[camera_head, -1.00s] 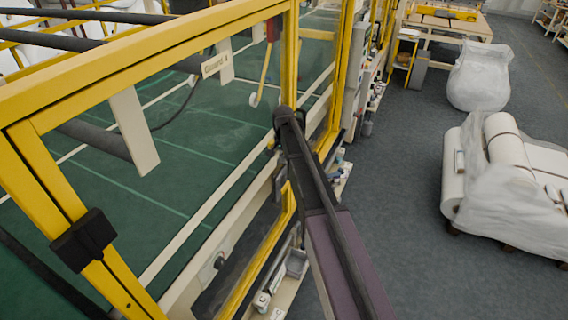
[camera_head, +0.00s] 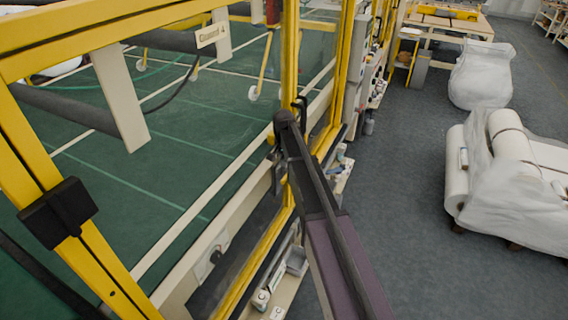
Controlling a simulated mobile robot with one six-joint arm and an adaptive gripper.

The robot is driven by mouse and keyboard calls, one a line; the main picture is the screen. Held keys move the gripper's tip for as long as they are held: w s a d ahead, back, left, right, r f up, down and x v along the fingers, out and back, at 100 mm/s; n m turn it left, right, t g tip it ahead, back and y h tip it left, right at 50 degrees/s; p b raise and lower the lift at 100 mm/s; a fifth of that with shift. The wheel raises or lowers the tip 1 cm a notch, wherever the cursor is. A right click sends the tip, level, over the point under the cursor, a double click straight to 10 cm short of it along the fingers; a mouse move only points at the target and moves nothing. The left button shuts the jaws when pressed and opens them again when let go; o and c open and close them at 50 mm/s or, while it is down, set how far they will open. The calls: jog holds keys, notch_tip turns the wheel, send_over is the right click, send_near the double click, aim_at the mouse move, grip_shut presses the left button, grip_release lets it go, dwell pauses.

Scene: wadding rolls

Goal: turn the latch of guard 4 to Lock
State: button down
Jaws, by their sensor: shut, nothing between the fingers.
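Guard 4 is the clear panel in a yellow frame (camera_head: 110,38) that fills the left half of the head view. Its "Guard 4" sign (camera_head: 212,34) hangs near the top. A small black upright part (camera_head: 301,103) stands by the yellow post just beyond my arm; I cannot tell if it is the latch. No Lock marking is readable. My arm reaches up from the bottom to the post. My gripper (camera_head: 277,180) seems to be the small dark shape below the arm's far end, beside the post, shut and empty. Its fingertips are hard to make out, and contact cannot be judged.
A black block (camera_head: 60,212) sits on the yellow frame at left. A low shelf with small items (camera_head: 275,290) runs along the guard's foot. Wrapped white rolls (camera_head: 510,185) stand on the right, with a wrapped bundle (camera_head: 482,80) behind. The grey floor between is clear.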

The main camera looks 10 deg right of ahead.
aim_at(284, 178)
jog(key=shift+f+b, duration=2.55)
jog(key=shift+f, duration=0.25)
